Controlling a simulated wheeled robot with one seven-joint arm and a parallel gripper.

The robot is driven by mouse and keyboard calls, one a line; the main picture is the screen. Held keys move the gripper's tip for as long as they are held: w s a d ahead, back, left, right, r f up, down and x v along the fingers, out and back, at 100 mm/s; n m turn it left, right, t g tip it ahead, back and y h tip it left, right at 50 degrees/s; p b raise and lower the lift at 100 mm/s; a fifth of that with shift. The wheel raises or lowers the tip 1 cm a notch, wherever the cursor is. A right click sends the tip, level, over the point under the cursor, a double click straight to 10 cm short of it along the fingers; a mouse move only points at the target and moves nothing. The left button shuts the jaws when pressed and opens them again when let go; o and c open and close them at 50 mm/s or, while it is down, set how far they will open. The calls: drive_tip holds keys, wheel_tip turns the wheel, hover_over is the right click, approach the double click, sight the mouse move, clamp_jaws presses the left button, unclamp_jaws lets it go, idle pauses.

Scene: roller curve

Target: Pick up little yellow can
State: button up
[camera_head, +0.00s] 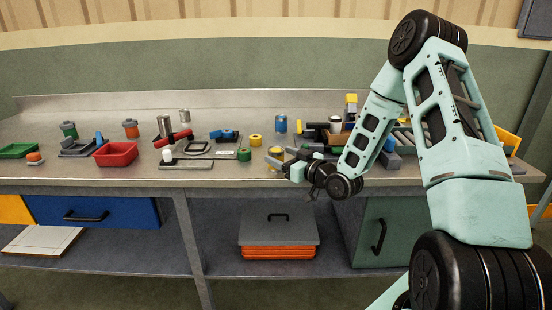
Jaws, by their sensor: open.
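A small short yellow can (255,140) stands on the grey workbench (120,180), in the middle. A second small yellow patch (277,151) shows right by my gripper's fingers; I cannot tell whether it is another can or part of something else. My gripper (276,158) is low over the front part of the bench, to the right of and nearer than the yellow can, apart from it. It points left and its jaws are open. The fingers are small in this view, and the arm hides some of the bench behind it.
A green can (244,154) stands just in front of the yellow can. A blue can (281,123) is behind and to the right. A red tray (116,154) and green tray (17,150) lie left. Several tools and blocks crowd the right, near a yellow-topped block (351,99).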

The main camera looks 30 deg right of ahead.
sight(272, 152)
drive_tip(key=w, duration=0.2)
drive_tip(key=w+a+p, duration=0.1)
drive_tip(key=w, duration=0.1)
drive_tip(key=shift+w+a, duration=0.1)
drive_tip(key=shift+w, duration=0.15)
drive_tip(key=c, duration=1.1)
drive_tip(key=shift+c, duration=0.2)
drive_tip(key=shift+b, duration=0.4)
drive_tip(key=s+d+p, duration=0.1)
drive_tip(key=s+d, duration=0.2)
drive_tip(key=s, duration=1.4)
drive_tip(key=shift+s+d, duration=0.2)
drive_tip(key=shift+s, duration=0.2)
drive_tip(key=shift+r, duration=0.1)
